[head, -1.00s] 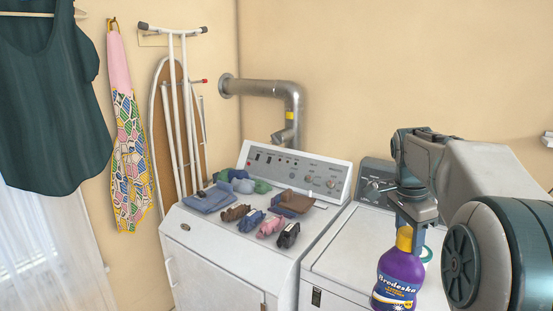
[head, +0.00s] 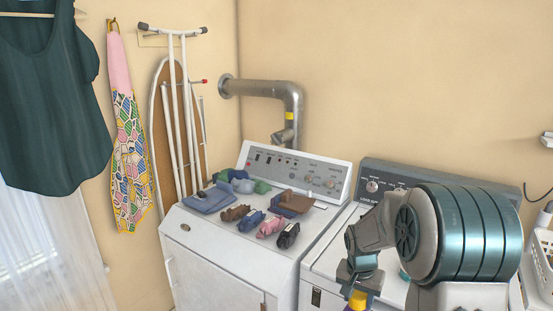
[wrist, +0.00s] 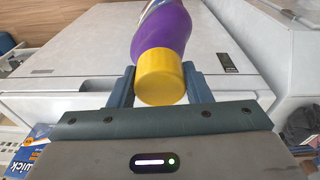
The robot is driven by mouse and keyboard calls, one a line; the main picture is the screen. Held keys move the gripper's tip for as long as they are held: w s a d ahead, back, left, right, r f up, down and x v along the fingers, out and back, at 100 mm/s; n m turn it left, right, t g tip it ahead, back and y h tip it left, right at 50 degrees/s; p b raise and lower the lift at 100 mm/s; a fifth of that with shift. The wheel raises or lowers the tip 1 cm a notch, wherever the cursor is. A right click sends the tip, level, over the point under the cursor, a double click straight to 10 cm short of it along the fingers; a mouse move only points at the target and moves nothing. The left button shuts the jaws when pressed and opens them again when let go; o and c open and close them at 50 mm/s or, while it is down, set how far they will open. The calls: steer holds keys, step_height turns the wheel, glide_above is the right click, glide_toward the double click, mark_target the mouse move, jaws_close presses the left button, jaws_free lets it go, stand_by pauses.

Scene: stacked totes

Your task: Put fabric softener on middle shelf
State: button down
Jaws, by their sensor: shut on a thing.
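The fabric softener (wrist: 168,36) is a purple bottle with a yellow cap. In the wrist view my gripper (wrist: 160,75) is shut on it, with one finger on each side of the cap. In the head view only the yellow cap (head: 357,300) shows at the bottom edge, under my gripper (head: 358,285); the purple body is out of frame. No middle shelf can be made out in either view.
A white dryer (head: 215,250) carries folded cloths and several rolled socks (head: 270,227). Beside it stands a white washer (head: 325,262), partly behind my arm. A white basket (head: 543,262) is at the right edge. A blue and yellow box (wrist: 28,155) shows at lower left in the wrist view.

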steer(key=s+a+f+n, duration=0.2)
steer(key=a+f+n, duration=0.1)
steer(key=f, duration=0.2)
steer(key=s+a+f+n+y, duration=0.1)
steer(key=a+f+n, duration=0.2)
steer(key=f, duration=0.3)
steer(key=shift+s+a+f+t, duration=0.25)
steer(key=shift+s+t, duration=0.05)
steer(key=shift+s, duration=0.1)
